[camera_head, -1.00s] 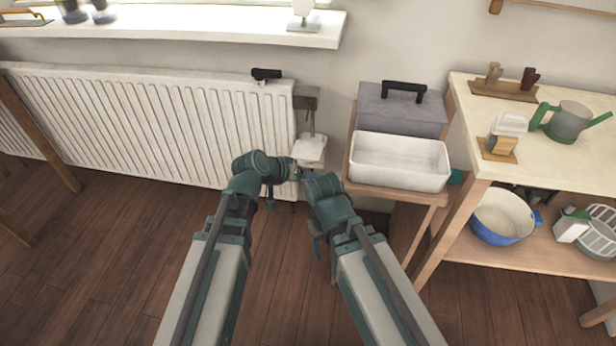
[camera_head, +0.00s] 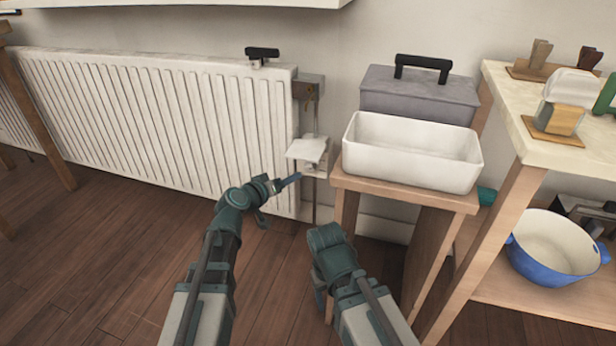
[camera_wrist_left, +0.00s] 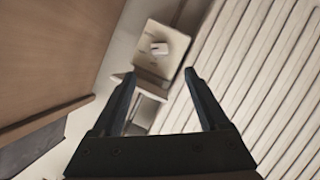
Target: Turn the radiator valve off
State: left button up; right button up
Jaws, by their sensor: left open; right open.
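The white ribbed radiator (camera_head: 150,110) stands against the wall. A black lever-like handle (camera_head: 262,54) sits on its top right end; I cannot tell for certain whether this is the valve. Beside the radiator a pipe runs down from a grey-brown box (camera_head: 309,88) to a white boxy fitting with a flat top (camera_head: 307,150). My left gripper (camera_head: 288,182) is open and empty, just below and left of that fitting. In the left wrist view its open fingers (camera_wrist_left: 160,76) point toward a pale plate with a small white piece (camera_wrist_left: 170,48). My right gripper (camera_head: 319,292) hangs low, its fingers mostly hidden.
A wooden stand to the right holds a white basin (camera_head: 412,160) and a grey toolbox (camera_head: 420,95). Further right a wooden shelf unit (camera_head: 510,230) holds a blue pot (camera_head: 553,252). A wooden leg (camera_head: 38,120) stands at left. The floor (camera_head: 90,240) in front is clear.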

aim_at(308, 169)
pick_arm(q)
jog(key=b+x, duration=0.4)
jog(key=x, duration=0.9)
jog(key=shift+w+d, duration=0.2)
jog(key=shift+w, duration=0.15)
jog(key=shift+c, duration=0.3)
